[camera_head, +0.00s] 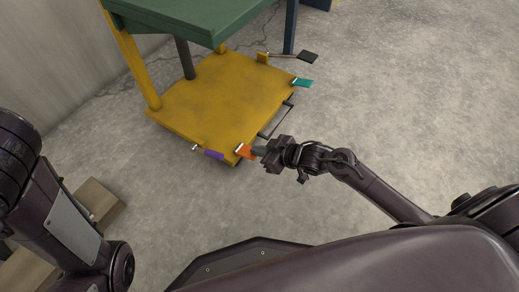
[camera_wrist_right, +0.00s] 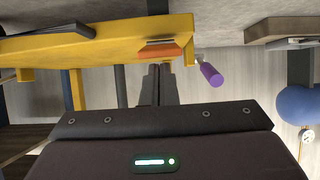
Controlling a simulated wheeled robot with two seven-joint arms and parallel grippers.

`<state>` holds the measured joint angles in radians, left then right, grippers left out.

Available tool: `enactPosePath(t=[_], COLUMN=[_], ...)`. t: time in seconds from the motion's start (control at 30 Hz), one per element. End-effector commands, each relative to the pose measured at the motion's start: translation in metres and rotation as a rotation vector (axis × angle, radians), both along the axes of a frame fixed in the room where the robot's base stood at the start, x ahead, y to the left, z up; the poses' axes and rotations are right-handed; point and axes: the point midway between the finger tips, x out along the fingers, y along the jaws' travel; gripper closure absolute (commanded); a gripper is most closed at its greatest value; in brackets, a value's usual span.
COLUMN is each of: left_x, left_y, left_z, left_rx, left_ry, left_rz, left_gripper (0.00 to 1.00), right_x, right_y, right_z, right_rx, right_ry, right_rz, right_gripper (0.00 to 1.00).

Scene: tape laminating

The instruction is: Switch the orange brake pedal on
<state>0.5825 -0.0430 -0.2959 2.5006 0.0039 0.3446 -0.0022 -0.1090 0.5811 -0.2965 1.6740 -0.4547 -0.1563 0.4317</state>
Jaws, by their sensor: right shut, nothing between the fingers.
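The orange brake pedal (camera_head: 246,151) sits at the near corner of the yellow cart's lower deck (camera_head: 215,95). It also shows in the right wrist view (camera_wrist_right: 160,50), just past my fingertips. My right gripper (camera_head: 260,151) is shut and empty, with its tips right at the orange pedal. I cannot tell whether they touch it. In the right wrist view my closed fingers (camera_wrist_right: 158,75) point at the pedal. My left arm is in the head view at the left, but its gripper is out of view.
A purple pedal (camera_head: 213,154) is on the deck's near edge, left of the orange one. A teal pedal (camera_head: 303,83) and a black pedal (camera_head: 308,57) are at the far right corner. A green top (camera_head: 185,22) stands over the deck. Open concrete floor lies to the right.

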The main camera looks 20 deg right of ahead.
Motion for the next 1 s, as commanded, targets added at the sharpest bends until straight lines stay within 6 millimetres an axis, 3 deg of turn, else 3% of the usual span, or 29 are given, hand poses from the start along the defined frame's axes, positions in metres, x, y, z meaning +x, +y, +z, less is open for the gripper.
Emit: enactPosePath(t=[1.0], left_x=[-0.0005], left_y=[-0.0002], left_z=[-0.0066], left_rx=[0.000], left_ry=[-0.001], left_rz=[-0.001], left_gripper=[0.64], right_x=[-0.0044], right_y=[-0.0035], right_z=[-0.0111], right_rx=[0.063], right_ry=[-0.077], right_rz=[0.000], right_gripper=[1.00])
